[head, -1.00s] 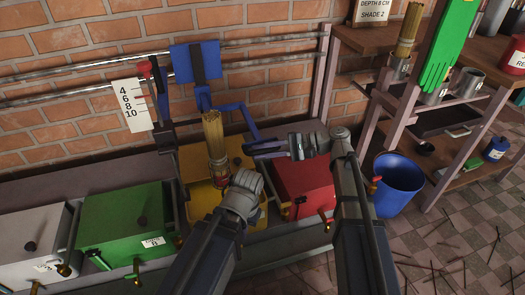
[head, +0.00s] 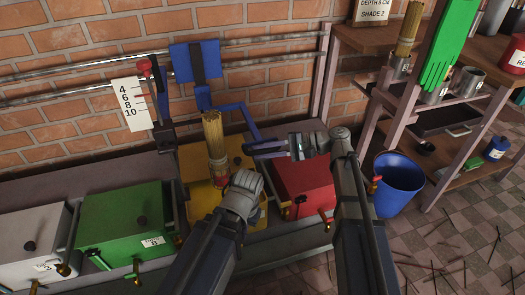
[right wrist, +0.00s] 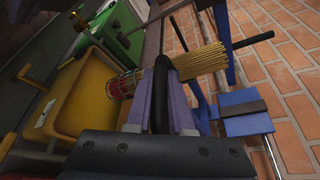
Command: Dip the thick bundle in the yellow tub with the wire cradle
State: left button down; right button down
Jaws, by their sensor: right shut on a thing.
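The thick bundle (head: 213,135) of tan sticks stands upright over the yellow tub (head: 199,197). Its lower part sits in a red-and-white wire cradle (right wrist: 125,84) at the tub's opening; how deep its foot reaches is hidden. My right gripper (head: 278,149) is shut on the black grip (right wrist: 161,95) of a blue cranked lever (head: 233,107), to the right of the bundle. My left gripper (head: 243,183) is in front of the bundle's lower end, over the tub; its fingers are hidden, so its hold is unclear.
A green box (head: 125,220) and a grey box (head: 30,245) stand left of the tub, a red box (head: 303,180) right. A numbered scale (head: 131,104) is at the wall. A blue bucket (head: 398,187) stands before the shelf (head: 475,135).

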notch_tip(320, 180, down, 8)
jog(key=b, duration=0.7)
jog(key=shift+r, duration=0.25)
jog(key=c, duration=0.8)
grip_release()
jog(key=shift+r, duration=0.1)
jog(key=p+v, duration=0.1)
jog(key=v, duration=0.7)
jog(key=shift+p, duration=0.35)
